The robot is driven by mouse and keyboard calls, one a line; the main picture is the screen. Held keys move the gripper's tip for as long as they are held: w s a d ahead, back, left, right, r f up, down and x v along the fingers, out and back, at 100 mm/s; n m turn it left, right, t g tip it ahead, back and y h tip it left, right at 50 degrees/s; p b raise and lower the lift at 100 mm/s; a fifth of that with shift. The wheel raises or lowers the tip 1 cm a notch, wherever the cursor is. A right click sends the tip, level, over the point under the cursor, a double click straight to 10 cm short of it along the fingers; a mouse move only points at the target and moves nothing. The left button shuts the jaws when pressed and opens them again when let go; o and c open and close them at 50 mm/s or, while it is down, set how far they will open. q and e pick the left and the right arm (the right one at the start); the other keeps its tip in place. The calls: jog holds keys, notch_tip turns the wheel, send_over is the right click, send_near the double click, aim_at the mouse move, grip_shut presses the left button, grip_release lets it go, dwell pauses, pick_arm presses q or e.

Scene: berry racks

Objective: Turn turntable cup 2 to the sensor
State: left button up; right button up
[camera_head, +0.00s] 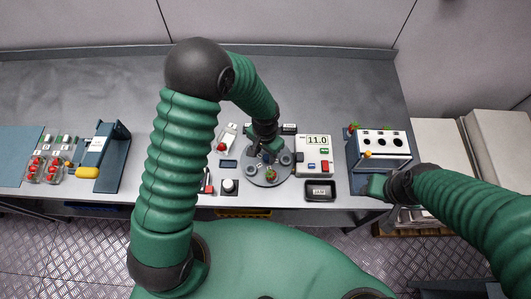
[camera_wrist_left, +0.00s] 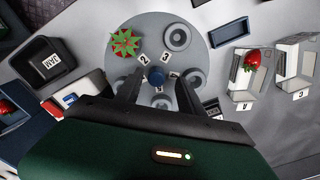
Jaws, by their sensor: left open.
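The grey round turntable (camera_head: 251,182) stands on the bench in the head view, and fills the upper middle of the left wrist view (camera_wrist_left: 189,22). I cannot tell which device is the sensor.
A white device reading 11.0 (camera_head: 309,158) and a dark tray (camera_head: 320,198) stand right of the turntable. A blue rack with holes (camera_head: 383,162) is farther right. Berry packs (camera_head: 45,172) and a blue stand (camera_head: 113,160) are at left. The bench's back is clear.

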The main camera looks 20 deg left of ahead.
pick_arm(q)
jog(key=shift+f, duration=0.7)
jog(key=shift+d, duration=0.5)
jog(key=c, duration=0.3)
jog(key=shift+a, duration=0.35)
grip_shut()
jog(key=shift+s+d, duration=0.1)
